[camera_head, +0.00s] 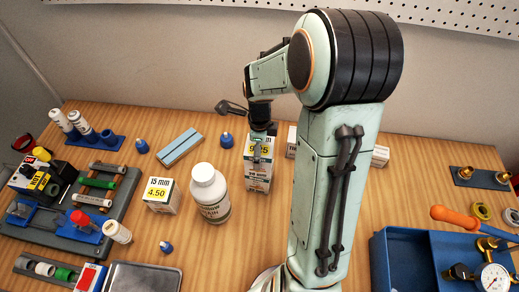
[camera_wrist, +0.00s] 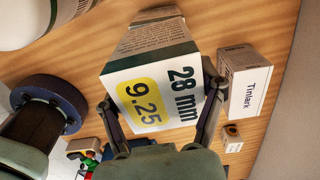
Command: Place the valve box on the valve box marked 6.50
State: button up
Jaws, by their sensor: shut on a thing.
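A white valve box marked 28 mm and 9.25 on a yellow patch (camera_wrist: 150,92) is between the fingers of my gripper (camera_head: 259,152), which is shut on it. In the head view this box (camera_head: 258,180) is upright in the middle of the table; I cannot tell whether it touches the table. My gripper also shows in the wrist view (camera_wrist: 160,90), with a finger on each side of the box. A valve box marked 15 mm and 4.50 (camera_head: 159,196) stands to the left. No 6.50 mark is readable in either view.
A white bottle (camera_head: 209,193) stands just left of the held box. Pale boxes (camera_head: 292,141) (camera_head: 380,156) show beside my arm, partly hidden; a box marked Tinlark (camera_wrist: 238,85) is in the wrist view. A blue tray (camera_head: 399,262) is at the right.

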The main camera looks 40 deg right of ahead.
jog(key=shift+f, duration=0.15)
jog(key=o, duration=1.2)
notch_tip(320, 180, up, 11)
jog(key=shift+r, duration=0.1)
jog(key=shift+s+a+r+n, duration=0.25)
jog(key=shift+a+r+n, duration=0.3)
jog(key=shift+r+n, duration=0.1)
jog(key=s+a+f+n, duration=0.1)
jog(key=s+a+n, duration=1.3)
jog(key=n, duration=1.3)
jog(key=shift+s+a+f+y, duration=0.15)
jog(key=shift+s+a+y, duration=0.25)
jog(key=shift+s, duration=0.3)
